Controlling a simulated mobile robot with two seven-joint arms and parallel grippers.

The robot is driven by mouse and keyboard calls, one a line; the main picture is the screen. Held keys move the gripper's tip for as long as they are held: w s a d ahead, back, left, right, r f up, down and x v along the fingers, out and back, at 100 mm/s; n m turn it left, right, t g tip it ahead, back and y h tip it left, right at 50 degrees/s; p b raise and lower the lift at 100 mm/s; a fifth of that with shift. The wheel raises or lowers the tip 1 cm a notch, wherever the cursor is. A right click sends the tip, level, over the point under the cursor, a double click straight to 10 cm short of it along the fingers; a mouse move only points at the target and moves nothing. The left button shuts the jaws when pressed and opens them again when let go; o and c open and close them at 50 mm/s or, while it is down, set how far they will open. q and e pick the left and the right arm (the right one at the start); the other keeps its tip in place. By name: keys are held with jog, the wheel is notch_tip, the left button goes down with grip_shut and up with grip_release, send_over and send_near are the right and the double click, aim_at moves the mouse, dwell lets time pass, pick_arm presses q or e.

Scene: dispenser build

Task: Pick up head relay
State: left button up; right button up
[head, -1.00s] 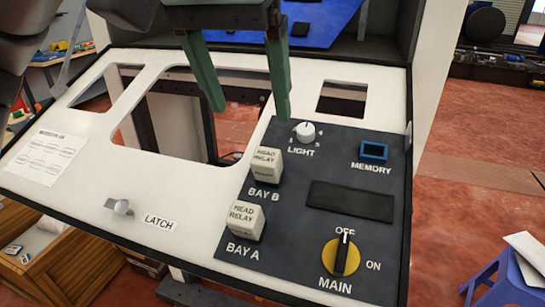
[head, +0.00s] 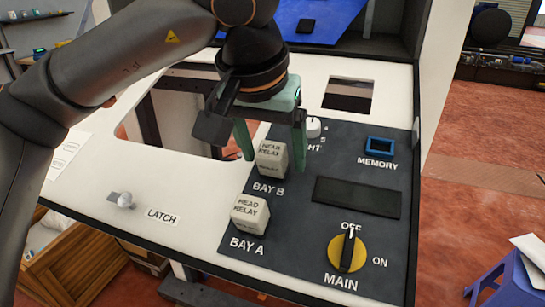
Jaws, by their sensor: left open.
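Two white relay blocks stand on the dark panel, both with "HEAD RELAY" lettering. One head relay (head: 271,160) is at BAY B, and the other head relay (head: 249,215) is at BAY A, lower in the picture. My left gripper (head: 273,163) points down over the BAY B relay, with its green fingers open. One finger shows left of that relay and one right of it, close to its sides; I cannot tell whether they touch it. The BAY A relay stands free. My right gripper is not in view.
The dark panel (head: 310,255) also bears a yellow MAIN knob (head: 347,252), a blue-framed MEMORY slot (head: 381,146) and a white LIGHT knob (head: 314,127), partly hidden by a finger. A LATCH knob (head: 124,200) is on the white panel. A large cut-out opens left of the gripper.

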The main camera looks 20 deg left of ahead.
pick_arm(q)
grip_shut()
dwell(0.7)
